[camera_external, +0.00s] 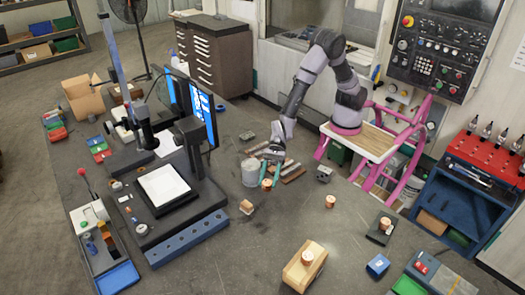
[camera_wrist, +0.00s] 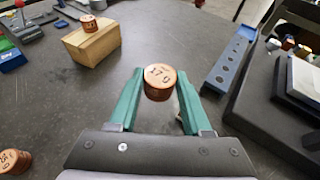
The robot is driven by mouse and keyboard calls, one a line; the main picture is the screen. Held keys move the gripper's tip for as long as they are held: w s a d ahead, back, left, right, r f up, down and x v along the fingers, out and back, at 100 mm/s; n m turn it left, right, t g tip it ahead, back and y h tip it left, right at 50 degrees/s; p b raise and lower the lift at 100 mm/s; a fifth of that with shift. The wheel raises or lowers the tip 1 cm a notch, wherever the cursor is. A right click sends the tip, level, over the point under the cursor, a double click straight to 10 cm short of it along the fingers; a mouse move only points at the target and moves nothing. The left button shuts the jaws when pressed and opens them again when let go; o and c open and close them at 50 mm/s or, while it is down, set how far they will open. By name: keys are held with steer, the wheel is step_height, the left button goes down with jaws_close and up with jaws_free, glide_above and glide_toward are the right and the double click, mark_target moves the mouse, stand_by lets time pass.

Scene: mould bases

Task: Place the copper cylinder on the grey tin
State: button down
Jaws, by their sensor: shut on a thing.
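A copper cylinder (camera_external: 267,184) with dark marks on its top is between the green fingers of my gripper (camera_external: 270,174). In the wrist view the copper cylinder (camera_wrist: 160,76) sits at the fingertips of my gripper (camera_wrist: 160,84), which is shut on it. The grey tin (camera_external: 250,175) stands upright on the table just left of my gripper and the cylinder in the external view. The tin does not show in the wrist view. I cannot tell whether the held cylinder touches the table.
Other copper cylinders stand on the table (camera_external: 330,202), on a dark block (camera_external: 384,224) and on a wooden block (camera_external: 296,272). Brown bars (camera_external: 291,171) lie right of my gripper. A blue-grey bar with holes (camera_external: 187,238) lies front left. Table between is mostly clear.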

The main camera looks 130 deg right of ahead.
steer(key=s+d+r, duration=0.3)
steer(key=d+r, duration=0.1)
steer(key=d, duration=0.4)
steer(key=s+d+r, duration=0.3)
steer(key=d+r, duration=0.1)
steer(key=d, duration=0.5)
glide_above(252, 162)
step_height(252, 162, down, 6)
steer(key=shift+r, duration=0.25)
steer(key=shift+f, duration=2.4)
steer(key=shift+f, duration=0.15)
steer(key=shift+c, duration=1.7)
jaws_free()
